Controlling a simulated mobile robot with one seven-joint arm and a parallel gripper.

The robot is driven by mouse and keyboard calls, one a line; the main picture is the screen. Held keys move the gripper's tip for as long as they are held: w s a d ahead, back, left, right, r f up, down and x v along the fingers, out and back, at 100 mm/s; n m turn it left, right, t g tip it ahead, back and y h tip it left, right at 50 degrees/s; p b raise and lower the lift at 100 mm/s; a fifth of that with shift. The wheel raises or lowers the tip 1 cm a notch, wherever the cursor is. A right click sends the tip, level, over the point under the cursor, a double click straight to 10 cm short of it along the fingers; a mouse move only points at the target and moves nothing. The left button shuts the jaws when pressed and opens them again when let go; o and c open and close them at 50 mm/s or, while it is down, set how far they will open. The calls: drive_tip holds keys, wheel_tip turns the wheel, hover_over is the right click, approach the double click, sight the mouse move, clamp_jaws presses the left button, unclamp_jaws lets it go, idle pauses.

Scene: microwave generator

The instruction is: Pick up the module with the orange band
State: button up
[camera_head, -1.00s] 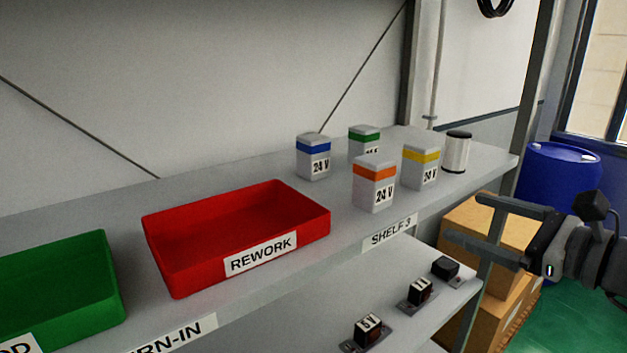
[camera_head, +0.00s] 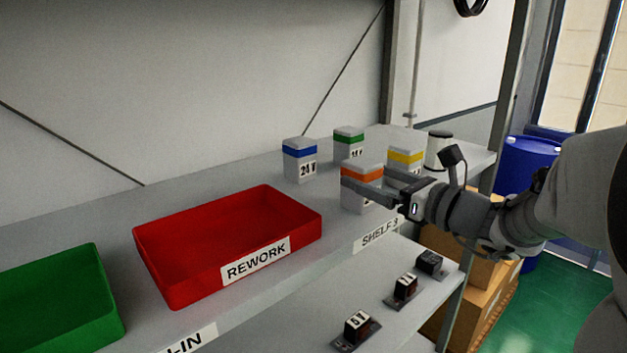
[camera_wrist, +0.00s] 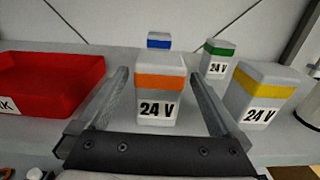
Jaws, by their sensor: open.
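The module with the orange band (camera_head: 361,171) is a grey upright block on the shelf, partly hidden by my gripper in the head view. In the wrist view, the orange-banded module (camera_wrist: 160,83) stands upright between my two fingers, its 24 V label facing me. My gripper (camera_wrist: 162,85) is open, with one finger on each side of the module and a visible gap on both sides. In the head view, my gripper (camera_head: 366,187) reaches in from the right at the module's height.
The yellow-banded module (camera_wrist: 264,93) stands close to my right finger. Green-banded (camera_wrist: 217,58) and blue-banded (camera_wrist: 159,42) modules stand behind. A red REWORK bin (camera_head: 230,245) is left, a green bin (camera_head: 60,298) farther left. A white cylinder (camera_head: 438,150) stands at the shelf's right end.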

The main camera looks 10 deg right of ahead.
sight(349, 167)
drive_tip(key=shift+p+x, duration=0.55)
drive_tip(key=shift+x, duration=2.25)
drive_tip(key=shift+c, duration=0.3)
drive_tip(key=c, duration=1.4)
drive_tip(key=shift+r, duration=0.1)
clamp_jaws()
drive_tip(key=shift+r, duration=0.1)
